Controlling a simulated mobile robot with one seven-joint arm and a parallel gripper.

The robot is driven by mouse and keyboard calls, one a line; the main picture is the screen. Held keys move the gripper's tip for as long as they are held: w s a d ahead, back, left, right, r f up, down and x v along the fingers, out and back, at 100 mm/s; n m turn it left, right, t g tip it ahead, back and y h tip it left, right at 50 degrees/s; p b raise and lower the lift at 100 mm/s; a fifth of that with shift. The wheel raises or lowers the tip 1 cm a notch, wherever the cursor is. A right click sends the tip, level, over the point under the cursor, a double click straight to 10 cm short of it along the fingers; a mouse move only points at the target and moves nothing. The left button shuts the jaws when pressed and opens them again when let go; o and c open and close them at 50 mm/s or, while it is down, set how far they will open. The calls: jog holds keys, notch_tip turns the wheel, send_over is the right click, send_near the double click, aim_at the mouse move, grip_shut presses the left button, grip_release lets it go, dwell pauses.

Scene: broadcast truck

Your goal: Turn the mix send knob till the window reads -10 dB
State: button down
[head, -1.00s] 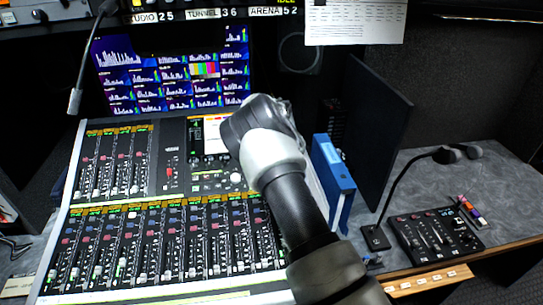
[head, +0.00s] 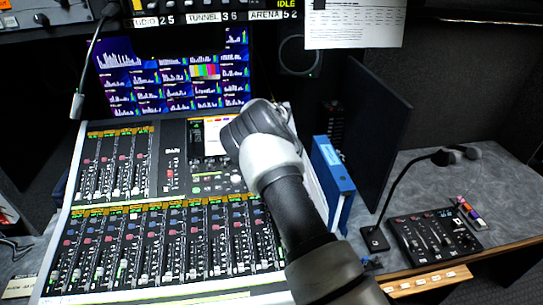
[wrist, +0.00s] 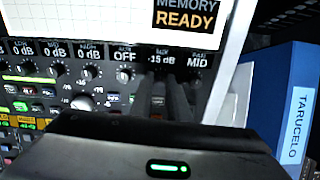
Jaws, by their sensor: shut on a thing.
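In the wrist view, the mix window (wrist: 161,59) sits in a row of small windows and reads -15 dB. My gripper (wrist: 162,84) reaches to the panel just below that window, its two dark fingers shut on the mix send knob. The knob itself is mostly hidden between the fingers, so its pointer cannot be read. In the head view my wrist covers the gripper's tips and the knob, at the upper right of the mixing console (head: 172,187).
Other knobs stand close on both sides, under an OFF window (wrist: 124,56) and a MID window (wrist: 197,62). A blue binder (head: 333,168) stands just right of the console. Farther right are a dark upright panel (head: 378,130) and a gooseneck microphone (head: 394,200).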

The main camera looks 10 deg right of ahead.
jog(key=shift+r+m+p, duration=0.2)
jog(key=shift+m+p, duration=0.8)
jog(key=shift+f+m+p, duration=0.15)
jog(key=shift+m+p, duration=0.55)
jog(key=shift+m, duration=0.7)
jog(key=c, duration=1.7)
grip_release()
jog(key=shift+o, duration=0.2)
jog(key=v, duration=1.7)
jog(key=shift+r, duration=0.25)
